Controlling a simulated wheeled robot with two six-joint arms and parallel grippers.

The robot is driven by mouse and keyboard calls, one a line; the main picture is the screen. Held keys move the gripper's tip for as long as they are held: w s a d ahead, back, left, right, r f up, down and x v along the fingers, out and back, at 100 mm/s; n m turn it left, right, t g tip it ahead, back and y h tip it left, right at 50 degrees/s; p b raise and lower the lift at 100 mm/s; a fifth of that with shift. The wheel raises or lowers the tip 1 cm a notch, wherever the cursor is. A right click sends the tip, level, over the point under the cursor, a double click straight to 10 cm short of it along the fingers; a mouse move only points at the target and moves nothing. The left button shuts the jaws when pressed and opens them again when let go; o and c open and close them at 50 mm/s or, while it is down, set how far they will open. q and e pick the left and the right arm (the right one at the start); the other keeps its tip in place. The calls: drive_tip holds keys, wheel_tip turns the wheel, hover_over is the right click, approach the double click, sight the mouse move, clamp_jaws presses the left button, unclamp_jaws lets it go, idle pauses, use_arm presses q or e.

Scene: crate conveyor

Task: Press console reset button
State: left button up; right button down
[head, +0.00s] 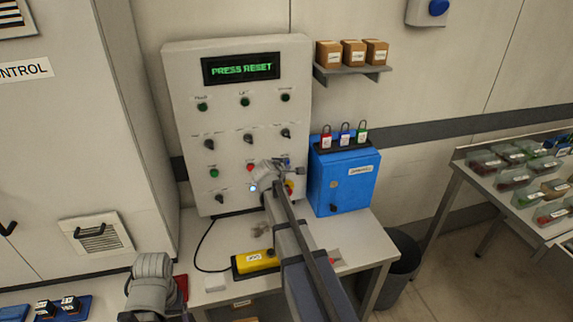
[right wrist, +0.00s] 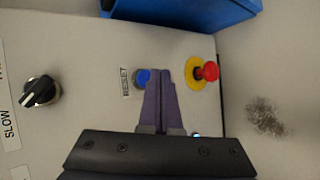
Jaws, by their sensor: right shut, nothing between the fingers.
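The grey console (head: 222,125) stands upright on a bench, and its display (head: 241,68) reads "PRESS RESET" in green. The blue reset button (right wrist: 143,77), labelled RESET, shows in the right wrist view; in the head view a small blue spot (head: 286,162) marks it, beside my gripper. My right gripper (right wrist: 165,76) is shut and empty, its fingertips close in front of the panel. They overlap the button's right edge in the right wrist view; I cannot tell whether they touch. The gripper also shows in the head view (head: 280,171).
A red emergency-stop button (right wrist: 209,71) on a yellow base sits close to the reset button. A black selector knob (right wrist: 39,91) is farther left. A blue box (head: 343,184) with padlocks stands right of the console. A yellow pendant (head: 256,262) lies on the bench.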

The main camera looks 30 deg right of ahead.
idle(0.7)
drive_tip(key=shift+w+d, duration=0.1)
drive_tip(key=shift+w, duration=0.35)
drive_tip(key=shift+w+d, duration=0.15)
drive_tip(key=shift+w, duration=0.3)
idle(0.6)
drive_tip(key=shift+s, duration=0.2)
drive_tip(key=shift+s+a, duration=0.25)
drive_tip(key=shift+s, duration=0.4)
drive_tip(key=s, duration=0.2)
drive_tip(key=s+a, duration=0.1)
drive_tip(key=s, duration=0.2)
drive_tip(key=shift+a, duration=0.1)
idle(0.3)
idle(0.7)
